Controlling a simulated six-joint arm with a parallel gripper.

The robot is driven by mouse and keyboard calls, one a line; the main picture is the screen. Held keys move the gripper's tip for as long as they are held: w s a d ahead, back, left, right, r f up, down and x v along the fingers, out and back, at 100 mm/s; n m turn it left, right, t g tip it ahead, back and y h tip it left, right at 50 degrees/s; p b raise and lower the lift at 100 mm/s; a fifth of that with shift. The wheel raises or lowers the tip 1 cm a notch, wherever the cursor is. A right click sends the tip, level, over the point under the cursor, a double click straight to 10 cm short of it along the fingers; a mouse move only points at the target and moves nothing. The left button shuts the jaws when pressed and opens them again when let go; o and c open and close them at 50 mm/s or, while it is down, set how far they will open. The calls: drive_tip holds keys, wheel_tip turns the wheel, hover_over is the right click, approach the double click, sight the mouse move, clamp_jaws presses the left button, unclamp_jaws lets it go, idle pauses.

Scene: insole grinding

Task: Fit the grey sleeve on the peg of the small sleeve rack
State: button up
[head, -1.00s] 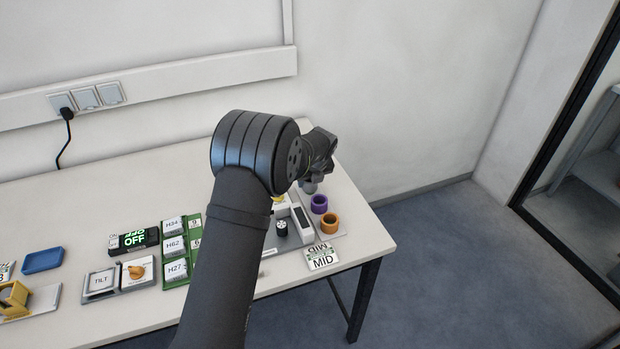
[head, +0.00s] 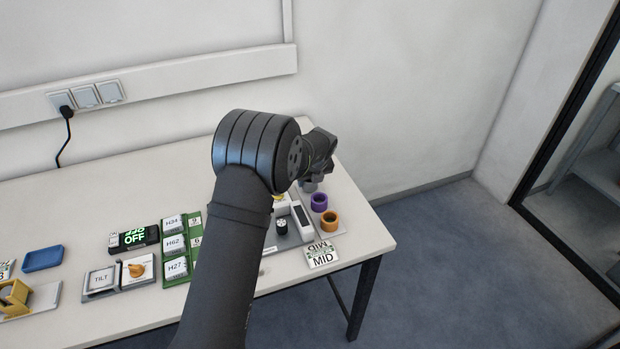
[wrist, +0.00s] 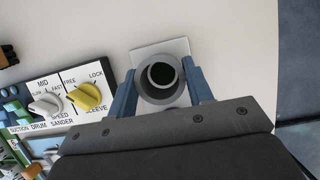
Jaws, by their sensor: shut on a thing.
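My gripper (wrist: 160,88) is shut on the grey sleeve (wrist: 146,88), with one blue finger on each side of it. In the wrist view I look down into the sleeve; a lighter ring with a dark centre shows inside it. The sleeve is over a pale plate (wrist: 160,48), which looks like the end of the small sleeve rack. I cannot tell whether the sleeve is around the peg or above it. In the head view the sleeve (head: 311,187) shows just under my gripper, behind the purple sleeve.
A purple sleeve (head: 319,202) and an orange sleeve (head: 329,221) stand close by on the near side. The sander panel (wrist: 72,92) with a white and a yellow knob is left of my gripper. A MID card (head: 322,255) lies near the table's right edge.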

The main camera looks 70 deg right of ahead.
drive_tip(key=shift+f, duration=0.5)
idle(1.0)
drive_tip(key=o, duration=1.4)
drive_tip(key=shift+c, duration=0.2)
drive_tip(key=shift+r, duration=0.1)
wheel_tip(320, 180, up, 9)
idle(0.4)
drive_tip(key=shift+f, duration=4.1)
